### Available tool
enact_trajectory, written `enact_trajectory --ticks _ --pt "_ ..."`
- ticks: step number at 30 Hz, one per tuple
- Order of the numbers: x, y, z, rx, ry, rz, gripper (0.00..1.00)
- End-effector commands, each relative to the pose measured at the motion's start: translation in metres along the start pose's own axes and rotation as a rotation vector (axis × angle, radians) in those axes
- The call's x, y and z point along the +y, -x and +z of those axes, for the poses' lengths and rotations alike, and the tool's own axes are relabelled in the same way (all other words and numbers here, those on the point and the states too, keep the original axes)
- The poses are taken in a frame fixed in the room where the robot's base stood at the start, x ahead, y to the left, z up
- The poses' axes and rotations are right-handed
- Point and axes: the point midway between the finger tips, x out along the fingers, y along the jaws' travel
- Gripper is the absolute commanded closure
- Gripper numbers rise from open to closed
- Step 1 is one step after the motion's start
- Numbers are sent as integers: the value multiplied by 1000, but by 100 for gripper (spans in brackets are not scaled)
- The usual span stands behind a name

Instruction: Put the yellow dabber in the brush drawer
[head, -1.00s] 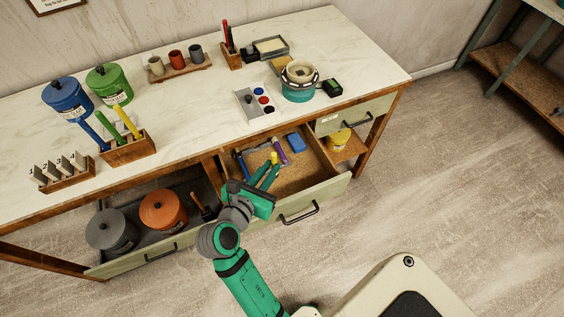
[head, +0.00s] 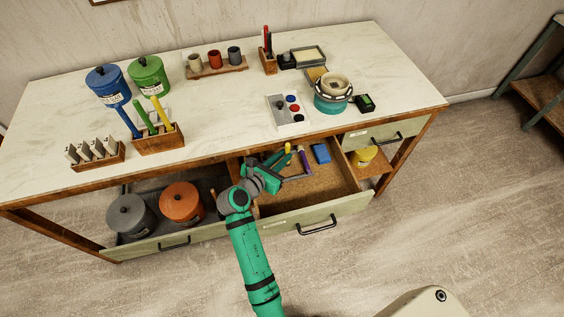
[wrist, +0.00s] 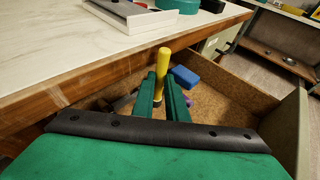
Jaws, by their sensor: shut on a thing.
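The yellow dabber (wrist: 163,62) stands roughly upright between the two green fingers of my gripper (wrist: 165,94) in the wrist view. My gripper is shut on it, with its yellow end sticking out past the fingers. In the head view my gripper (head: 279,161) is over the back part of the open middle drawer (head: 345,202), and the dabber's yellow tip (head: 287,148) shows beyond it. This drawer has a brown floor and holds a purple-handled tool (head: 304,158) and a blue block (head: 321,153). I cannot tell whether the dabber touches the drawer floor.
The worktop edge (wrist: 70,95) runs close along the left of my gripper. An open left drawer (head: 150,250) holds a grey pot (head: 130,217) and an orange pot (head: 181,203). A right drawer (head: 385,134) looks shut. The middle drawer's front-right floor is clear.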

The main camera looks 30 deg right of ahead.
Motion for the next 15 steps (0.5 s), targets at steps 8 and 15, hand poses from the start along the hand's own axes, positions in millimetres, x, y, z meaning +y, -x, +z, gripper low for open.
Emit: enact_trajectory --ticks 8,15 --pt "2 -13 -29 0 1 0 100" --pt "3 -14 -31 -1 0 1 100"
